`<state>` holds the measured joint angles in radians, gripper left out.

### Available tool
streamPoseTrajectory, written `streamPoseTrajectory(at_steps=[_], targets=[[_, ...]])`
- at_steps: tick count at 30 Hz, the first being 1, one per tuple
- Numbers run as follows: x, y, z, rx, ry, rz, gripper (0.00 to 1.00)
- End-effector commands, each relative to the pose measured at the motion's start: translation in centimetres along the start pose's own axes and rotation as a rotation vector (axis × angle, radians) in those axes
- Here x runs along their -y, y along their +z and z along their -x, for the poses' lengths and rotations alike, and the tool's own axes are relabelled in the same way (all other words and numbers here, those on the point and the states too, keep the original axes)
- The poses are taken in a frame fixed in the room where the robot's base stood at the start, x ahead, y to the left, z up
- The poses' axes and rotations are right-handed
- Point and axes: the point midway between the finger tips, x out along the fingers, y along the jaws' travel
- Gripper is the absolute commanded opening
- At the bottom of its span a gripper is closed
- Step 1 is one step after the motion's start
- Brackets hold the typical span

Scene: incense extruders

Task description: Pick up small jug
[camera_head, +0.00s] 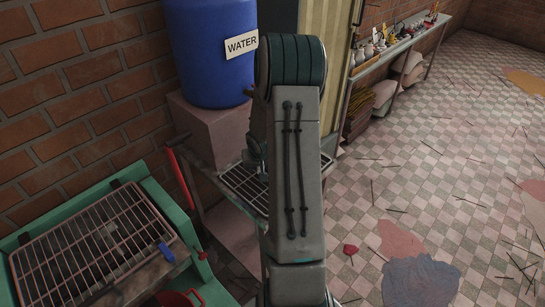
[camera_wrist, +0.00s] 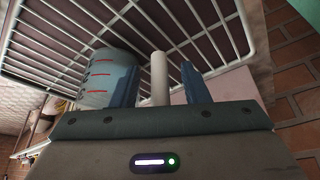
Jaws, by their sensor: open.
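In the wrist view, a small translucent jug (camera_wrist: 108,75) with red measuring lines stands at the wire rack, partly behind the left finger. My gripper (camera_wrist: 158,62) is open, its two blue fingers pointing at the rack. An upright white rod (camera_wrist: 160,85), which looks like the jug's handle, is between the fingers, with gaps at both sides. I cannot tell whether it joins the jug. In the head view my arm hides most of the rack, and the jug cannot be made out there.
The wire rack (camera_head: 243,186) lies beside a blue water barrel (camera_head: 212,50) on a pink block. A green-framed bench with a grate (camera_head: 92,250) is at the lower left. A shelf (camera_head: 400,47) with small items runs along the back wall. Tiled floor is open at the right, with scattered sticks.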

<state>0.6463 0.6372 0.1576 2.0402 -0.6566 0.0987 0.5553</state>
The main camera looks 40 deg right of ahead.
Motion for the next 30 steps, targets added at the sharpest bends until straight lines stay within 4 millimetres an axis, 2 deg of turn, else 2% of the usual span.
streamPoseTrajectory(at_steps=[8, 9, 13, 14, 30], targets=[[0.0, -0.02, -0.36, -0.001, 0.0, -0.001, 0.42], [0.0, -0.01, -0.36, -0.001, 0.0, -0.001, 0.39], [0.0, -0.01, -0.35, -0.001, 0.0, -0.001, 0.03], [0.0, -0.01, -0.35, -0.001, 0.0, -0.001, 0.0], [-0.32, -0.08, 0.41, -0.003, 0.001, -0.004, 0.0]])
